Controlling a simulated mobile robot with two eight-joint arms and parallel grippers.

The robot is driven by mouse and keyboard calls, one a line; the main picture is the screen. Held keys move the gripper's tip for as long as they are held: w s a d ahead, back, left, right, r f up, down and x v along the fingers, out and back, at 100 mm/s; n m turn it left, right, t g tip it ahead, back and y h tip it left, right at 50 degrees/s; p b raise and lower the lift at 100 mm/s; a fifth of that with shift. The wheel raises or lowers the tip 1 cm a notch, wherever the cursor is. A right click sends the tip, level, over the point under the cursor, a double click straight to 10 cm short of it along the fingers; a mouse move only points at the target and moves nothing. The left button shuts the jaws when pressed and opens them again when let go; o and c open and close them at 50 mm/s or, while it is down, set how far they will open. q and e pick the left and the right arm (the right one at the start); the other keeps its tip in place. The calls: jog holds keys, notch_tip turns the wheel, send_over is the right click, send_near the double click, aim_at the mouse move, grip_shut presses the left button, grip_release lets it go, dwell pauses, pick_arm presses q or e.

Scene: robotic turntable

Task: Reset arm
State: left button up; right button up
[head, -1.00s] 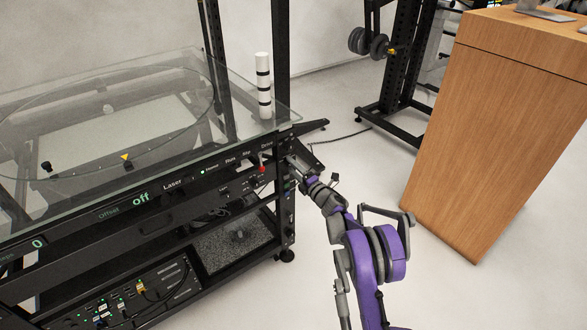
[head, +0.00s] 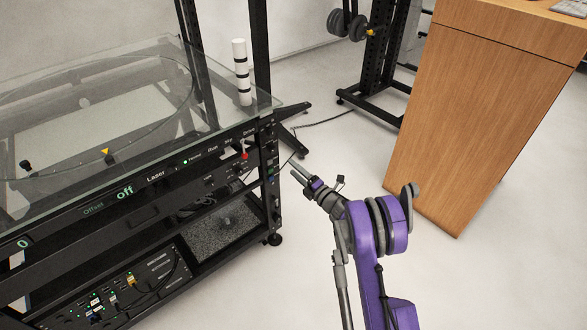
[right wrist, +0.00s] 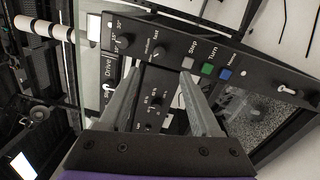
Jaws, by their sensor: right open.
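My right gripper (head: 293,168) is in the head view, just right of the front corner of the black turntable rack (head: 140,215), with a gap between them. In the right wrist view my right gripper (right wrist: 160,70) has its two fingers apart with nothing between them. Past the fingers is the rack's control panel (right wrist: 175,42), with knobs, labels, a green button (right wrist: 207,69) and a blue button (right wrist: 224,74). A red-tipped switch (head: 244,154) sits under the Drive label in the head view. My left gripper is out of both views.
A glass top (head: 215,115) covers the rack, and a black-and-white post (head: 241,72) stands at its corner. A wooden cabinet (head: 470,110) stands to the right of my arm. A black frame with weights (head: 375,75) is behind.

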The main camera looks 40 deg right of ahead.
dwell(0.3)
jog(key=a+r+m+g+h, duration=0.2)
jog(key=a+r+m+h, duration=0.25)
jog(key=r+m, duration=0.4)
jog(key=s+a+r+m+g+h, duration=0.2)
jog(key=s+a+r+m+g, duration=0.1)
jog(key=s+a+m, duration=0.3)
jog(key=s+a+f+m+g+y, duration=0.25)
jog(key=s+a, duration=0.35)
jog(key=s, duration=0.5)
jog(key=s+a+f+m+g+y, duration=0.15)
jog(key=s+a+f+g, duration=0.3)
jog(key=s, duration=0.55)
jog(key=s+a+f+m+g+y, duration=0.1)
jog(key=s+a+f+m+g, duration=0.1)
jog(key=s+a, duration=0.7)
pick_arm(q)
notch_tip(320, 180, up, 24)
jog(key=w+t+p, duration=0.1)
jog(key=p, duration=2)
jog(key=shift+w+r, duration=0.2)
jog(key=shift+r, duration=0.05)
pick_arm(e)
notch_tip(320, 180, up, 24)
jog(key=d, duration=0.2)
jog(key=shift+s+d+r+t, duration=0.15)
jog(key=shift+s+r+t, duration=0.05)
jog(key=shift+s+t, duration=0.1)
